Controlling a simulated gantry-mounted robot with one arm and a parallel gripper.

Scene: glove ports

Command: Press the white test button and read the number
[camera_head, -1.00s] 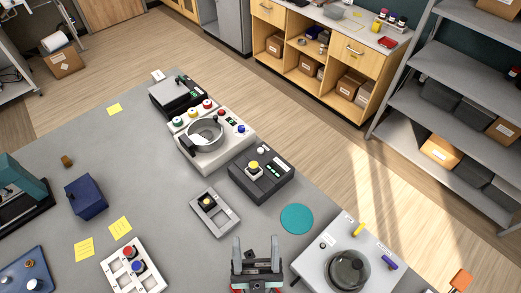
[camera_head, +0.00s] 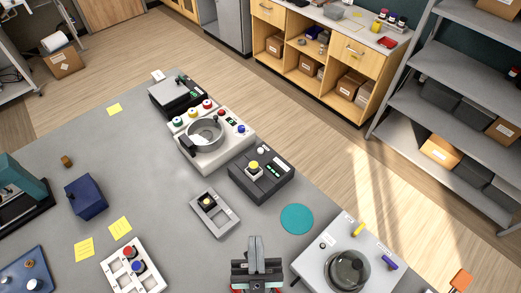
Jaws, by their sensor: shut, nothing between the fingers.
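A dark grey box (camera_head: 270,187) stands on the table near the middle. It carries a yellow-topped part in a white seat (camera_head: 254,169), a small white round button (camera_head: 261,151) at its back corner, and a small green-lit display (camera_head: 273,170). The digits are too small to read. My gripper (camera_head: 257,240) is at the bottom middle, shut and empty, fingers pointing away from me. It is apart from the dark box, on the near side of it.
A grey tray with a yellow-topped block (camera_head: 208,202) lies left of the dark box. A teal disc (camera_head: 297,218) lies to the right. A white machine with a round bowl (camera_head: 205,135) stands behind, and a white box with a round glass part (camera_head: 348,269) stands near right.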

